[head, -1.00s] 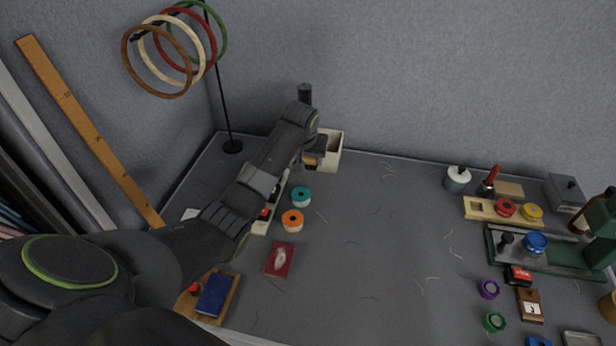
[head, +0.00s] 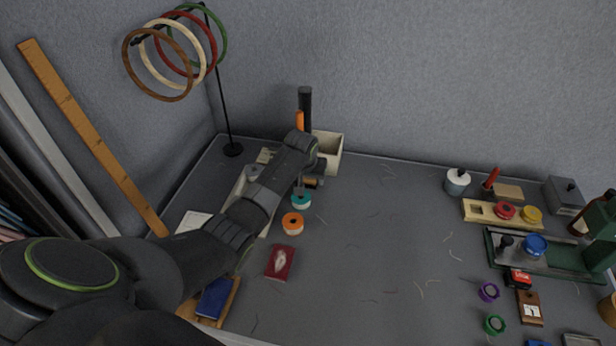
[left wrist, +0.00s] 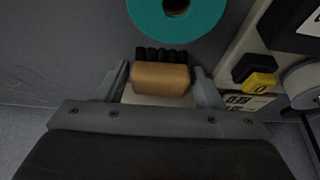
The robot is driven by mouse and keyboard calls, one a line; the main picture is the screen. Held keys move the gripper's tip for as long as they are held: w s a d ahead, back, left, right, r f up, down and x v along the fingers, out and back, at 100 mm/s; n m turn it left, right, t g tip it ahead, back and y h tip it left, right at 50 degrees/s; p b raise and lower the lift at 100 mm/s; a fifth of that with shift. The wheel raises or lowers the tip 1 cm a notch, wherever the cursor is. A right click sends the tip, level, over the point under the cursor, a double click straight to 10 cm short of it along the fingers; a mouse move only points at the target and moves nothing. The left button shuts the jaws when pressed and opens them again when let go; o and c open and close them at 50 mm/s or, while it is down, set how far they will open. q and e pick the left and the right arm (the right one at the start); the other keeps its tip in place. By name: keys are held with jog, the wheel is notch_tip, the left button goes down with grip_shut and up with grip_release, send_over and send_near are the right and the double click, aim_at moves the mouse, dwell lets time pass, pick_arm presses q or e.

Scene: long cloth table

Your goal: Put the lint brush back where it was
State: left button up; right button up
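My left gripper (head: 309,176) is shut on a tan wooden piece with a row of black ribs or bristles, which looks like the lint brush (left wrist: 160,78). The brush sits between both fingers in the left wrist view. In the head view its tan part (head: 309,182) shows just below the gripper, in front of a cream box (head: 334,158). A teal roll (head: 301,202) is close to the brush; it also shows in the left wrist view (left wrist: 150,25). My right gripper is not in view.
An orange roll (head: 292,224) and a red pad with a pale patch (head: 280,262) lie nearer. A ring stand (head: 232,149) is behind left. A dark upright cylinder (head: 305,105) stands by the box. The table's middle is clear; several items crowd the right.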

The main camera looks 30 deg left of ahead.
pick_arm(q)
jog(key=shift+o, duration=0.8)
jog(key=shift+r, duration=0.25)
jog(key=v, duration=1.2)
